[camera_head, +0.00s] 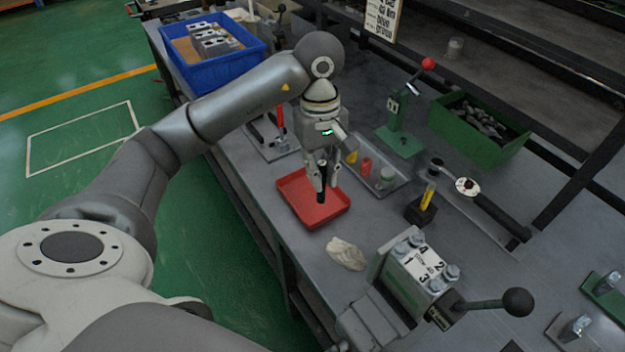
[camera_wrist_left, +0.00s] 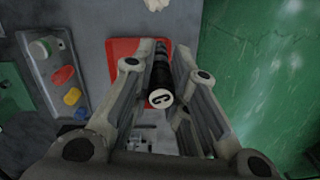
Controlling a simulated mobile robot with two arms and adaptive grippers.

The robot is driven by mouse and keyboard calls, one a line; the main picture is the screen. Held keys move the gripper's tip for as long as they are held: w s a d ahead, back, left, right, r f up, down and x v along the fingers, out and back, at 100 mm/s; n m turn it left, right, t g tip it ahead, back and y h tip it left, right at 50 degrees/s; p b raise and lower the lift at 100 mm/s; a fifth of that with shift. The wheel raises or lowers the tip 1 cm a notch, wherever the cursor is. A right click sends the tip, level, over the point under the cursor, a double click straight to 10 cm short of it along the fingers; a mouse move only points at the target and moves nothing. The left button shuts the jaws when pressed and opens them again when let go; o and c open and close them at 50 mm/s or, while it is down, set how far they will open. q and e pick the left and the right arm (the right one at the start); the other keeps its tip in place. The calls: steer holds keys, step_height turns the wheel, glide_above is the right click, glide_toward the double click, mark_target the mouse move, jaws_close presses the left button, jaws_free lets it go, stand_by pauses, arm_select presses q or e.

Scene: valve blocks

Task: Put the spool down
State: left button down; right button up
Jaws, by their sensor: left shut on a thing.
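The spool (camera_head: 321,186) is a dark, slim cylinder held about upright in the head view. My left gripper (camera_head: 322,168) is shut on it, above the red tray (camera_head: 296,196). In the left wrist view the spool (camera_wrist_left: 160,82) shows between the fingers, with a pale marked end face towards the camera. The red tray (camera_wrist_left: 123,48) lies behind it there. I cannot tell whether the spool's lower end touches the tray floor. My right gripper is not in view.
A metal tray with small coloured parts (camera_head: 366,166) stands right of the red tray. A crumpled cloth (camera_head: 346,254) and a numbered valve block (camera_head: 420,268) are in front. A blue bin (camera_head: 215,68) and a green bin (camera_head: 476,138) stand farther back.

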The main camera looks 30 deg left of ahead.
arm_select(q)
steer(key=w+a+f+p, duration=0.1)
steer(key=w+a+f, duration=0.1)
steer(key=f, duration=0.1)
steer(key=w+a+f+p, duration=0.2)
steer(key=f, duration=0.2)
steer(key=w+a+f+p, duration=0.1)
steer(key=w+a+f, duration=0.2)
steer(key=f, duration=0.1)
steer(key=shift+w+f, duration=0.1)
steer(key=shift+f, duration=0.25)
steer(key=c, duration=1.4)
jaws_free()
steer(key=shift+r, duration=0.1)
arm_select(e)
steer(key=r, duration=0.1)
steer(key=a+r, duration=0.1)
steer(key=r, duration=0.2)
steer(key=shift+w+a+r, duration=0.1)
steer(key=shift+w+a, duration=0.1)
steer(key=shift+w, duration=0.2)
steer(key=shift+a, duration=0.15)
